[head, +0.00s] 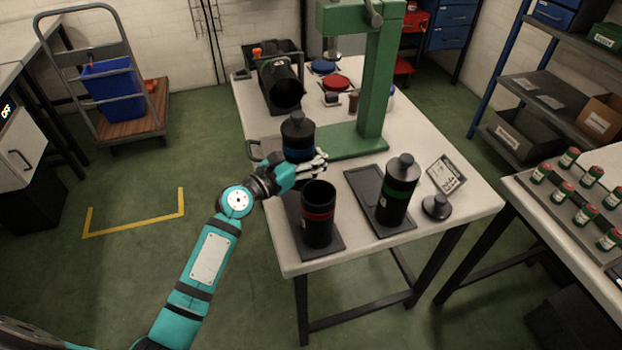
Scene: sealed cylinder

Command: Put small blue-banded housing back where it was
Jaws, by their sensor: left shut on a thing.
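The small blue-banded housing (298,133) is a dark cylinder with a narrower neck and a blue band. It stands upright at the middle left of the table (360,240). My left gripper (312,167) comes in from the left and is shut on it low down. The gripper hides the housing's base, so I cannot tell whether it touches the table. A red-banded open housing (318,212) stands on a dark tray (330,250) in front. A green-banded housing (397,190) with a neck stands on another dark tray (362,185) to the right. My right gripper is not in view.
A green press (373,80) stands behind the housings. A dark cylinder (283,85) lies in a holder at the back left. A black knob-like part (436,207) and a written card (446,172) are at the right. Red and blue discs (335,82) lie behind.

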